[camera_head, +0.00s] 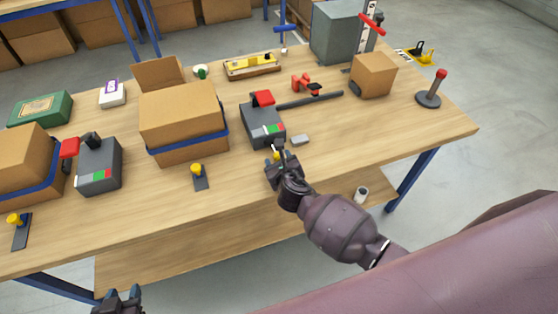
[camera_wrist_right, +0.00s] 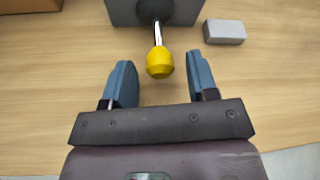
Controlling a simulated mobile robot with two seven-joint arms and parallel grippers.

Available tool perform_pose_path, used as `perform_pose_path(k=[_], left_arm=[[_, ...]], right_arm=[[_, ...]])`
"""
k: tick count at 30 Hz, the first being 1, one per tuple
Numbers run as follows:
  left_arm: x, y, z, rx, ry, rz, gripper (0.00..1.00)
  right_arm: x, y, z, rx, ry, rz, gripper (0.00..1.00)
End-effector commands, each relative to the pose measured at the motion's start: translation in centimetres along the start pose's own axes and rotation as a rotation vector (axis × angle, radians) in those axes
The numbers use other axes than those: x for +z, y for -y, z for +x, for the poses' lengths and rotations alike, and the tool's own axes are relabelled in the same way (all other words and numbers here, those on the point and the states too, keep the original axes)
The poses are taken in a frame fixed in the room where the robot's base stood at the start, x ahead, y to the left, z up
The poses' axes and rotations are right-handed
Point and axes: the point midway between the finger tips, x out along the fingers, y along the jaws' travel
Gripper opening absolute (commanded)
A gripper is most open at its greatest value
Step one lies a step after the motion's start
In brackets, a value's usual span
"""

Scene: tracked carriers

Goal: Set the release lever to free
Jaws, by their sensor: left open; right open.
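A dark grey box (camera_head: 262,122) with a red part on top and a green and white marking stands on the table, left of a black bar. A lever with a yellow knob (camera_wrist_right: 160,62) sticks out from a dark round hub (camera_wrist_right: 170,10) on a grey body in the right wrist view. My right gripper (camera_head: 278,160) is open at the near side of the grey box. Its fingers (camera_wrist_right: 160,85) are on either side and just short of the knob, with a gap on both sides. My left gripper (camera_head: 120,298) is open and empty at the bottom left, away from the table.
A similar grey box (camera_head: 98,165) stands left, beside strapped cartons (camera_head: 182,115). Other yellow-knobbed pieces (camera_head: 197,172) lie near the front edge. A small grey block (camera_wrist_right: 224,32) lies right of the lever. A red-knobbed lever (camera_head: 436,88) stands far right.

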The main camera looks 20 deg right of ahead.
Motion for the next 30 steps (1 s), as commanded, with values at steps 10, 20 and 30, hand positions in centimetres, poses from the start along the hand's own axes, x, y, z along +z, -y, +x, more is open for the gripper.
perform_pose_path(k=[10, 20, 30], left_arm=[[0.0, 0.0, 0.01, 0.0, 0.0, 0.0, 0.43], [-0.03, 0.0, 0.04, 0.0, -0.001, 0.0, 0.43], [-0.97, 0.07, -0.28, 0.0, -0.008, 0.0, 0.43]], right_arm=[[0.06, 0.0, 0.07, 0.0, 0.001, 0.001, 0.41], [0.05, -0.01, 0.05, 0.0, 0.0, 0.001, 0.0], [0.09, 0.68, -0.01, 0.032, 0.011, -0.016, 0.0]])
